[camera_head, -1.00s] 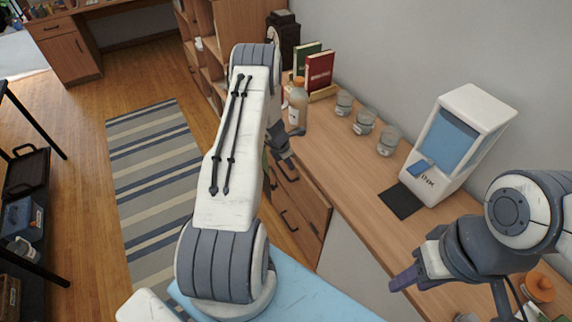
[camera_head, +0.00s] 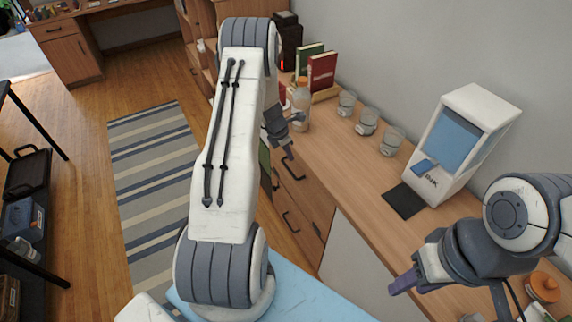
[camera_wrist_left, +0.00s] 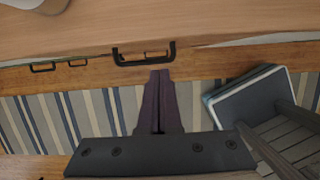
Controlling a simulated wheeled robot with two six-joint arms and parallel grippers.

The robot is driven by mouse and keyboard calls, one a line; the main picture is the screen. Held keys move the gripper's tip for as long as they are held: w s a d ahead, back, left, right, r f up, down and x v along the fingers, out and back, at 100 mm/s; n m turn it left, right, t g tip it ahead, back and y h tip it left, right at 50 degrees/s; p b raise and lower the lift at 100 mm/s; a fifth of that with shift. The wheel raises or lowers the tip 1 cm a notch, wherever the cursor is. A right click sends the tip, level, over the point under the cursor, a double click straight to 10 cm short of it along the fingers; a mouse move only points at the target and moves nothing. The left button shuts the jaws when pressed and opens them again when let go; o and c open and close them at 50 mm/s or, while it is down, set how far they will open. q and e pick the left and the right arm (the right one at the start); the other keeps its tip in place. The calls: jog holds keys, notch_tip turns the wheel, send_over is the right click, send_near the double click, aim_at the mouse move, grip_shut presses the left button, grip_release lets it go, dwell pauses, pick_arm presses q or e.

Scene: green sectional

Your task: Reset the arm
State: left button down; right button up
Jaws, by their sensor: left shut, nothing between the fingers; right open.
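My left arm reaches up the middle of the head view. My left gripper (camera_head: 288,150) is at the front edge of the counter, partly hidden behind my forearm. In the left wrist view its purple fingers (camera_wrist_left: 160,76) are shut together with nothing between them. They point at a black drawer handle (camera_wrist_left: 143,53); I cannot tell if they touch it. My right gripper (camera_head: 401,283) is at the lower right of the head view, over the counter front. It is open, with nothing seen in it.
The wooden counter (camera_head: 360,162) holds a bottle (camera_head: 301,104), several glass jars (camera_head: 367,122), books (camera_head: 322,70) and a white dispenser (camera_head: 458,140). Drawers (camera_head: 300,195) lie below. An orange-lidded jar (camera_head: 543,287) is near my right arm. A striped rug (camera_head: 150,180) covers open floor.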

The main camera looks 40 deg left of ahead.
pick_arm(q)
jog(key=s+d+r+m+g+h, duration=0.1)
jog(key=s+d+r+m, duration=0.2)
jog(key=d+r+m, duration=0.8)
jog(key=s+d+r+m+g, duration=0.1)
jog(key=s+d+r+m, duration=0.2)
jog(key=d+r+m, duration=0.85)
jog(key=s+d+r+m, duration=0.2)
jog(key=s+d+m, duration=0.5)
jog(key=s+d, duration=0.65)
jog(key=s+a+r+m+g+y, duration=0.1)
jog(key=s+m, duration=0.7)
jog(key=s, duration=0.3)
jog(key=shift+s+a+m, duration=0.35)
jog(key=shift+r, duration=0.1)
